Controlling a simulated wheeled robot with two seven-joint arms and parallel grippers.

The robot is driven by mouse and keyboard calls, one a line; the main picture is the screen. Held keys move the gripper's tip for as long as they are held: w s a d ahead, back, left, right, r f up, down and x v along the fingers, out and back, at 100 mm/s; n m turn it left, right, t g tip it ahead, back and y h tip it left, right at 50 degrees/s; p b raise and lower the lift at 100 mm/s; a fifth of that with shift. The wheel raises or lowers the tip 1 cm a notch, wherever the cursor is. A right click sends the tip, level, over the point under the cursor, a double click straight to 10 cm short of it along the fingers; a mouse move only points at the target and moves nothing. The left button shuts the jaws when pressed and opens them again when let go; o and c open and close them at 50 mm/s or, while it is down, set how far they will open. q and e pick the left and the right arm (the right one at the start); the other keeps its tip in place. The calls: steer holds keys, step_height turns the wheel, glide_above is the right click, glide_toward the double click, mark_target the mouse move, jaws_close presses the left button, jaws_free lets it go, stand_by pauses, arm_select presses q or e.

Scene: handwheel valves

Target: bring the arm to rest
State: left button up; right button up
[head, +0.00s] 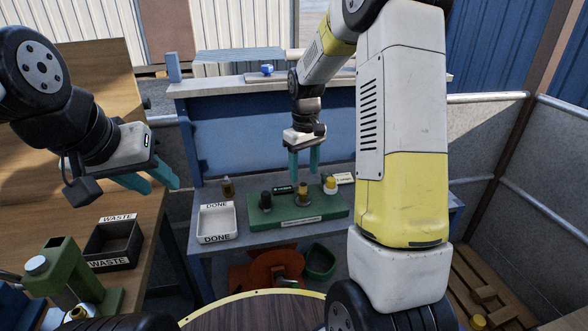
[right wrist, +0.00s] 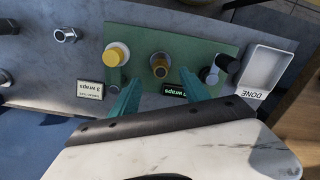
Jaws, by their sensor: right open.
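My right gripper (head: 306,172) is open and empty, its teal fingers pointing down above a green board (head: 263,222) on the grey bench. The board carries a black-topped post (head: 266,200), a brass fitting (head: 303,193) and a yellow-capped fitting (head: 330,185). In the right wrist view my right gripper (right wrist: 160,92) has its fingers spread to either side of the brass fitting (right wrist: 160,66) as seen from above; contact is not visible. My left gripper (head: 163,186) is open and empty at the left, above the wooden table's edge.
A white DONE tray (head: 203,224) stands left of the board, with a small dark-and-brass fitting (head: 228,187) behind it. A black WASTE bin (head: 92,252) and a green device (head: 65,269) stand on the wooden table (head: 150,215). A blue panel (head: 235,130) rises behind the bench.

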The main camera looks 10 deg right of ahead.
steer(key=s+a+r+m+t+y, duration=0.1)
steer(key=s+r+m+t+y, duration=0.2)
steer(key=s+r, duration=1.2)
steer(key=s+a+r+m+t, duration=0.1)
steer(key=s+t, duration=0.2)
steer(key=s, duration=0.6)
steer(key=shift+a+r+h, duration=0.15)
steer(key=shift+r+h, duration=0.25)
steer(key=shift+s, duration=0.1)
